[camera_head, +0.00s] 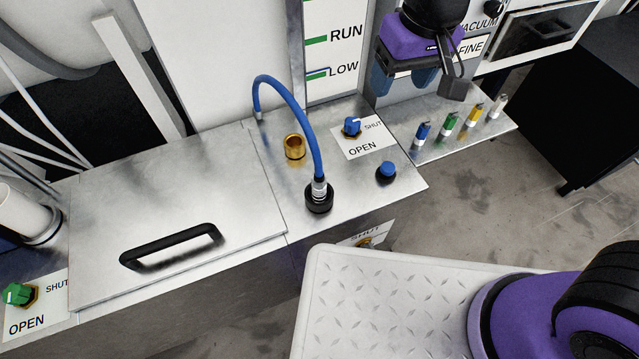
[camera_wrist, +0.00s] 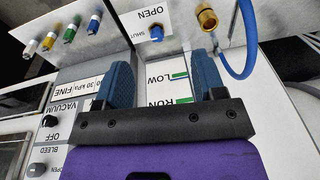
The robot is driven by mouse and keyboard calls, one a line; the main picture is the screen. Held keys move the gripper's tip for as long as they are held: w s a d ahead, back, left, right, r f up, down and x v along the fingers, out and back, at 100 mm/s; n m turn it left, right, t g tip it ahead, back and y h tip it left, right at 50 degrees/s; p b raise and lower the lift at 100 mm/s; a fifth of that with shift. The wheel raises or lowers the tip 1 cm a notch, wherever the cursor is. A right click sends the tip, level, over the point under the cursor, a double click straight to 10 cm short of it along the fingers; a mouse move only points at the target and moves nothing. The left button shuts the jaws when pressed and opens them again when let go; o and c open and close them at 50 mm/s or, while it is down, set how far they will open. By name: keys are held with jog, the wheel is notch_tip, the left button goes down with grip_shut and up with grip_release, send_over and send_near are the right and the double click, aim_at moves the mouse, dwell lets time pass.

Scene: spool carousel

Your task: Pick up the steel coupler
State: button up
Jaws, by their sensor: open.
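The steel coupler (camera_head: 319,187) is a small silver cylinder at the end of a blue hose (camera_head: 291,98). It stands on a black round base on the metal bench top in the head view. The wrist view shows part of the hose (camera_wrist: 250,45), but the coupler is out of that frame. My gripper (camera_head: 403,86) is up and to the right of the coupler, in front of the panel. Its blue fingers (camera_wrist: 162,62) are spread with nothing between them in the wrist view.
A brass fitting (camera_head: 295,147) stands left of the coupler. A blue valve knob (camera_head: 352,127) and a blue-topped button (camera_head: 386,171) are to its right. Several coloured fittings (camera_head: 450,122) line a shelf. A black-handled lid (camera_head: 180,220) lies left. My white deck is in front.

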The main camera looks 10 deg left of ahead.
aim_at(319, 177)
jog(key=s+a+f, duration=0.2)
jog(key=a+f, duration=0.1)
jog(key=f, duration=0.1)
jog(key=s+a+f+n, duration=0.1)
jog(key=a+f, duration=0.3)
jog(key=s+a+f+n+g+h, duration=0.1)
jog(key=s+a+f, duration=0.1)
jog(key=a+f, duration=0.2)
jog(key=shift+s, duration=0.35)
jog(key=shift+s+a+f+n, duration=0.1)
jog(key=shift+f+n, duration=0.2)
jog(key=shift+f, duration=0.05)
jog(key=shift+a+f, duration=0.2)
jog(key=shift+f, duration=5.05)
jog(key=shift+c, duration=0.2)
jog(key=c, duration=1)
